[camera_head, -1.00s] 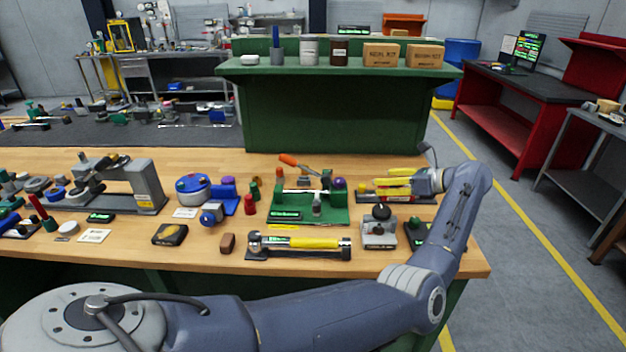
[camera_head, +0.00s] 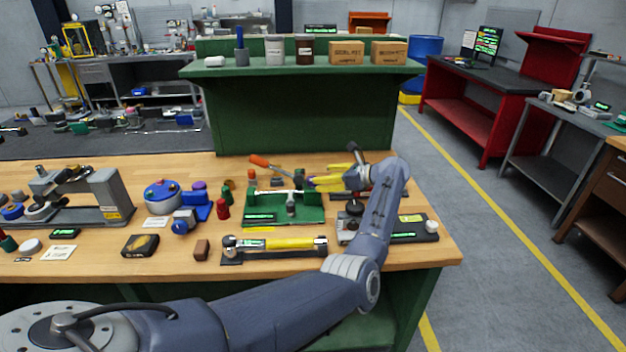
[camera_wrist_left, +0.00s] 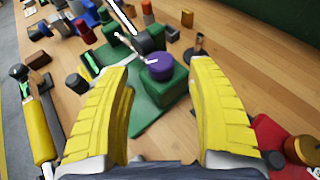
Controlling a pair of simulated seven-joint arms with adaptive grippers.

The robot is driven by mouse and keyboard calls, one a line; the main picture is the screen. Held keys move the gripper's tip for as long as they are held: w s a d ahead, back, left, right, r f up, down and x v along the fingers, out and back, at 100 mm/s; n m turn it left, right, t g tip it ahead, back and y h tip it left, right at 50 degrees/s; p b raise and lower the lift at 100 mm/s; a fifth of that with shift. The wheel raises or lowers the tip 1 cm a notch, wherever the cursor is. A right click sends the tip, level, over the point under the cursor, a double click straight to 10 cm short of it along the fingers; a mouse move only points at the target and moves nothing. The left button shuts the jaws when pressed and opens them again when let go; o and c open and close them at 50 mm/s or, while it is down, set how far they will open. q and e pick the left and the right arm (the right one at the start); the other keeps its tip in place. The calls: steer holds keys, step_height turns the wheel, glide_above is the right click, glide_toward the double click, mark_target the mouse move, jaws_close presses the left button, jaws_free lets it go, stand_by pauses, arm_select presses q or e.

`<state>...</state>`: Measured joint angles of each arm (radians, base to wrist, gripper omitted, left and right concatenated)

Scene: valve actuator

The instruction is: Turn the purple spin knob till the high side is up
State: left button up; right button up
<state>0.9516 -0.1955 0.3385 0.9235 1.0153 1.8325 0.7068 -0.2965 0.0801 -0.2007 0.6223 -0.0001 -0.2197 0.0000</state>
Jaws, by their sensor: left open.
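My left gripper (camera_head: 312,181) has yellow fingers and is open. In the left wrist view its fingertips (camera_wrist_left: 156,75) stand to either side of the knob, apart from it. I cannot tell which side of the knob is high. My right gripper is not in view.
A yellow-and-steel cylinder device (camera_head: 275,245) lies in front. A red part (camera_wrist_left: 275,140) is close to the right finger in the wrist view. The wooden bench is clear at its front right corner (camera_head: 430,253).

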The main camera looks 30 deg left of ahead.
mark_target(312, 182)
arm_select(q)
steer(key=shift+x, duration=2.8)
steer(key=c, duration=1.2)
